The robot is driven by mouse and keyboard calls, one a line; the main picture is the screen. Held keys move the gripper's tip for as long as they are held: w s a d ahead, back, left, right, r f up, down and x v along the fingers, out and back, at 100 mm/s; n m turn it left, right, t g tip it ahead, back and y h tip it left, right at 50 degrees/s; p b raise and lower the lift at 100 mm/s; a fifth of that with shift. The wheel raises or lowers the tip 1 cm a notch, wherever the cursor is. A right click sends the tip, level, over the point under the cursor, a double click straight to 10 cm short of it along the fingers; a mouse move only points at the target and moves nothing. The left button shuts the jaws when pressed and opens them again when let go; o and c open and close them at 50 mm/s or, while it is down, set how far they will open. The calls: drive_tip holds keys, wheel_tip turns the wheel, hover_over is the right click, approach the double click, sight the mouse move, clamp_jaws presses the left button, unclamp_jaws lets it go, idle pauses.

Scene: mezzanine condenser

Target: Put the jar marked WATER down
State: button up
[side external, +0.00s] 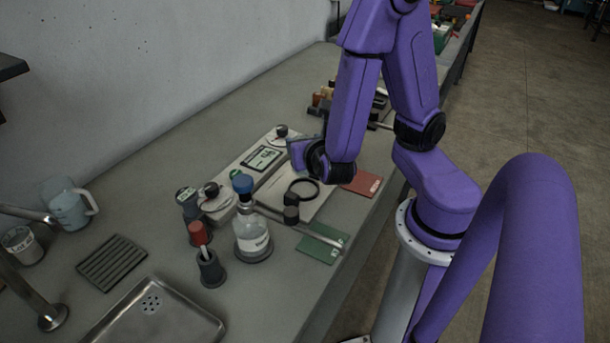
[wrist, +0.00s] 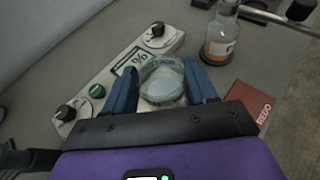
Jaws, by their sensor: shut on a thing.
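My gripper (wrist: 162,88) is shut on a clear round glass jar (wrist: 162,77), seen from above between the two blue fingers. In the side view my gripper (side external: 301,155) is low over the bench beside the pale control panel (side external: 238,182); the jar cannot be made out there.
A red REDO card (wrist: 248,104) lies to the right. A clamped bottle (wrist: 220,42) with an orange label stands beyond. A blue-stoppered bottle (side external: 251,235), dark ring (side external: 303,188) and green card (side external: 321,243) are on the near side.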

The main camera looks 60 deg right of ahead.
sight(306, 173)
drive_tip(key=shift+f, duration=3.15)
drive_tip(key=shift+f, duration=0.1)
drive_tip(key=o, duration=1.4)
drive_tip(key=shift+s+a+r, duration=0.1)
drive_tip(key=shift+r, duration=0.1)
drive_tip(key=s+a+r+m+g+y, duration=0.2)
drive_tip(key=s+r+m+g+y, duration=0.1)
drive_tip(key=s+m, duration=0.1)
drive_tip(key=s+a+r+m+g+y, duration=0.3)
drive_tip(key=s+m, duration=0.2)
drive_tip(key=s+a+r+m+g+y, duration=0.3)
drive_tip(key=s+m+y, duration=0.1)
drive_tip(key=s+m, duration=0.1)
drive_tip(key=shift+r, duration=0.15)
